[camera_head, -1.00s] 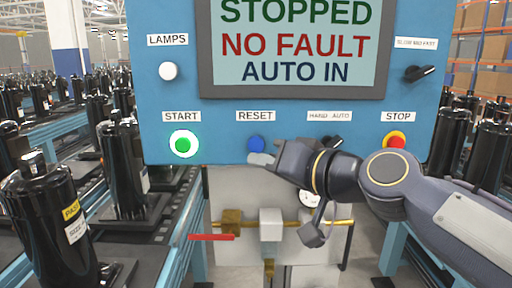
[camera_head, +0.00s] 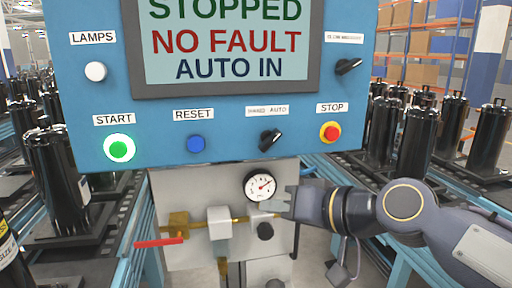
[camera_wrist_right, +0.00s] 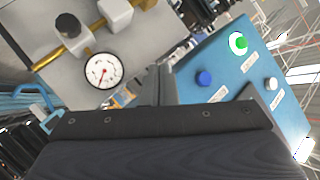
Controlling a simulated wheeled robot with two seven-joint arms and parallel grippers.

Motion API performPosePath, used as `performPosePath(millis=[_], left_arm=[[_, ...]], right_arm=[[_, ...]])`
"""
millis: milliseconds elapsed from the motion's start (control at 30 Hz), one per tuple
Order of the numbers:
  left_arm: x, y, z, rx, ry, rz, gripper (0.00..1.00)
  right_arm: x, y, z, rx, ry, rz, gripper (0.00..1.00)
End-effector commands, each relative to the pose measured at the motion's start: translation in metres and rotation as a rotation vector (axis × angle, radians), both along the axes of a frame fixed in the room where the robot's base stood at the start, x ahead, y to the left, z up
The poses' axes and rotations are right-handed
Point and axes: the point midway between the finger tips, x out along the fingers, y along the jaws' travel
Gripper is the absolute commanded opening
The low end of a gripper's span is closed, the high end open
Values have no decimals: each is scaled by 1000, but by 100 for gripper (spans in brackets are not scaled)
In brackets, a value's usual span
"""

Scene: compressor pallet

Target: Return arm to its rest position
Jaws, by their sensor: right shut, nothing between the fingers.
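My right arm comes in from the right in the head view. Its gripper (camera_head: 276,203) is shut and empty, in front of the grey plate below the blue control panel (camera_head: 230,130), just right of and below the pressure gauge (camera_head: 260,186). I cannot tell whether it touches anything. In the right wrist view, the dark gripper body (camera_wrist_right: 160,140) fills the bottom, with the gauge (camera_wrist_right: 102,71) to the upper left and the panel (camera_wrist_right: 215,75) to the right. My left gripper is not in view.
The panel has a lit green START button (camera_head: 119,148), blue RESET button (camera_head: 196,144), black selector (camera_head: 270,139) and red STOP button (camera_head: 329,132). Its screen (camera_head: 225,45) reads STOPPED, NO FAULT, AUTO IN. A brass pipe with a red lever (camera_head: 160,242) runs below. Black compressors (camera_head: 412,145) stand on both sides.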

Motion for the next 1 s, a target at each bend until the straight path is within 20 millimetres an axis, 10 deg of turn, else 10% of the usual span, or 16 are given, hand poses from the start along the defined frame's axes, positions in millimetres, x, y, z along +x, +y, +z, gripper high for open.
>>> performPosePath(millis=[200,500,1000], left_arm=[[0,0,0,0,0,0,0],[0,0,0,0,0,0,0],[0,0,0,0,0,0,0]], right_arm=[[-65,-120,-107,-184,189,-181,0],[-170,-191,-228,-350,453,-364,0],[-191,-198,-250,-379,508,-396,0]])
